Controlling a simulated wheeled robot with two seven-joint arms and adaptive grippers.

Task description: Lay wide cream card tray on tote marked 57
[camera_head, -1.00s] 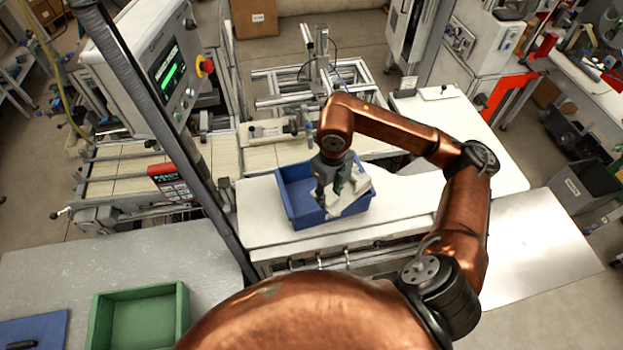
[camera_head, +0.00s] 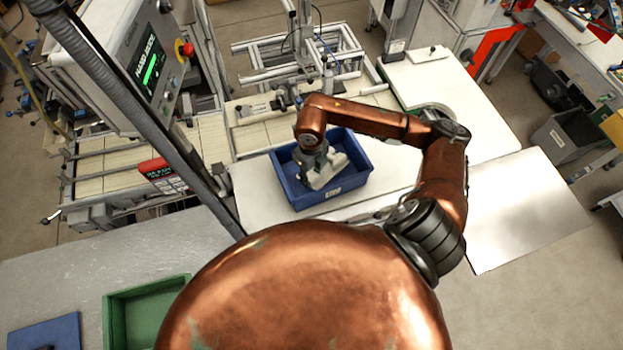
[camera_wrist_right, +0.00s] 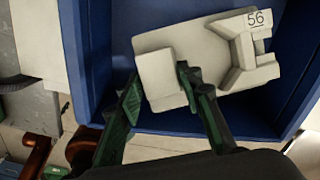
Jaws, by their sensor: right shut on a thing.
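A blue tote (camera_head: 290,194) stands on the white bench, with a small pale label on its near wall that is too small to read. My right gripper (camera_head: 315,172) is over the tote, pointing down. It is shut on a cream card tray (camera_head: 333,172), which lies tilted within the tote's outline. In the right wrist view the gripper (camera_wrist_right: 157,85) has its green fingers on either side of the tray's block-like end (camera_wrist_right: 160,78). A label on the tray (camera_wrist_right: 258,18) reads 56. I cannot tell whether the tray touches the tote floor (camera_wrist_right: 145,20). My left gripper is not in view.
A green tray (camera_head: 115,320) and a blue mat (camera_head: 45,335) lie on the grey table at lower left. A control panel (camera_head: 150,65) on a post stands left of the tote. The white bench right of the tote (camera_head: 395,190) is mostly clear.

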